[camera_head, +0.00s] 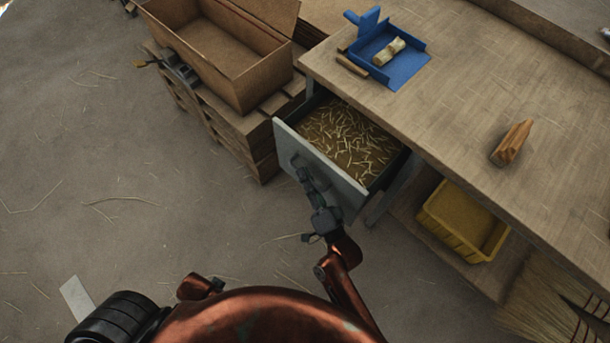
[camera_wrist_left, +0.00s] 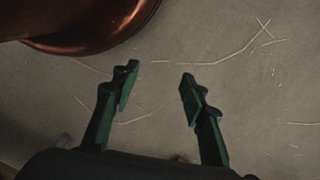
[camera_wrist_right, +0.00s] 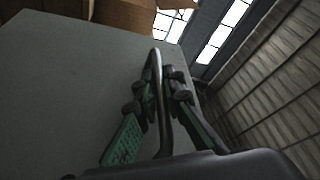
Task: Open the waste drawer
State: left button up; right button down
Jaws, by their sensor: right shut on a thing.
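The waste drawer (camera_head: 318,160) is under the workbench and stands pulled out, with straw clippings (camera_head: 347,140) inside. Its grey front also fills much of the right wrist view (camera_wrist_right: 70,90). My right gripper (camera_head: 306,178) is at the drawer front. In the right wrist view my right gripper (camera_wrist_right: 160,85) is shut on the metal bar handle (camera_wrist_right: 159,100), with a finger on each side of it. My left gripper (camera_wrist_left: 157,85) is open and empty above the bare floor in the left wrist view. It does not show in the head view.
A cardboard box (camera_head: 215,50) on pallets (camera_head: 235,125) stands left of the drawer. Floor before it is clear.

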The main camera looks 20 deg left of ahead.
dwell(0.5)
jog(key=shift+s, duration=0.2)
pick_arm(q)
jog(key=s+a+f+p, duration=0.1)
jog(key=s+f+p, duration=0.1)
jog(key=f, duration=0.6)
jog(key=s+a+f+p, duration=0.2)
jog(key=f+p, duration=0.1)
jog(key=f, duration=0.4)
jog(key=shift+a+f+y, duration=0.15)
jog(key=shift+f+y, duration=0.15)
jog(key=shift+f, duration=0.05)
pick_arm(e)
jog(key=s+a, duration=0.5)
jog(key=s, duration=0.8)
jog(key=shift+s, duration=0.25)
pick_arm(q)
jog(key=shift+s, duration=0.1)
pick_arm(e)
jog(key=shift+f, duration=0.1)
jog(key=c, duration=2)
grip_release()
jog(key=shift+c, duration=0.2)
jog(key=shift+w, duration=0.1)
jog(key=shift+d, duration=0.1)
